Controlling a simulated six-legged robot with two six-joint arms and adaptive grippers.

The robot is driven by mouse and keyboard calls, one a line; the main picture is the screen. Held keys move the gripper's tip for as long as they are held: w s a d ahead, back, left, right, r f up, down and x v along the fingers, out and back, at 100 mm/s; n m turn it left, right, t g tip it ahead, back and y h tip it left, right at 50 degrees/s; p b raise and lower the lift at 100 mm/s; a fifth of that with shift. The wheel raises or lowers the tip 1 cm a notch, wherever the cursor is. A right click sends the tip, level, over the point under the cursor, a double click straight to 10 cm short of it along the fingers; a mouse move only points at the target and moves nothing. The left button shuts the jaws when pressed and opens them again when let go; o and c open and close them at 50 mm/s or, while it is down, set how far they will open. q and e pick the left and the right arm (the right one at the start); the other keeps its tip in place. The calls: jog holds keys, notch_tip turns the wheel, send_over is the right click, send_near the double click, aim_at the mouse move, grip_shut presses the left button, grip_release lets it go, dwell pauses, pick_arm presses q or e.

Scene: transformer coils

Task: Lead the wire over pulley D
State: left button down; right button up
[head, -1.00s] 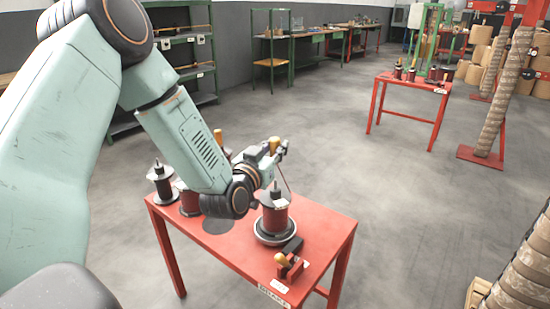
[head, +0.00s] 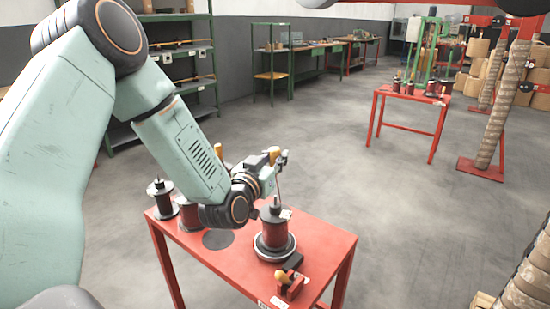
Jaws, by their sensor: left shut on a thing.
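My left gripper (head: 281,158) is above the red table, just over a spool of dark red wire (head: 274,228). Its fingers are small here and seen from behind. It is shut on the thin wire (head: 279,188), which rises from the spool to the fingers. The spool stands upright on a round base, with a dark post on top. I cannot make out pulley D in this view. My right gripper is not in view.
The red table (head: 318,240) also holds more spools (head: 160,198), a flat dark disc (head: 218,239) and a small clamp with a yellow knob (head: 290,282). A second red table (head: 412,93) with spools stands further back. Open floor lies between.

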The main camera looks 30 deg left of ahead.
pick_arm(q)
jog(key=shift+r+m+h+p, duration=0.2)
jog(key=shift+m+h+p, duration=0.2)
jog(key=shift+h+p, duration=0.35)
jog(key=shift+a+m+h+p, duration=0.1)
jog(key=shift+m+h+p, duration=0.4)
jog(key=shift+h+p, duration=0.25)
jog(key=shift+f+m+h, duration=0.15)
jog(key=shift+m+h, duration=0.15)
jog(key=shift+h, duration=0.1)
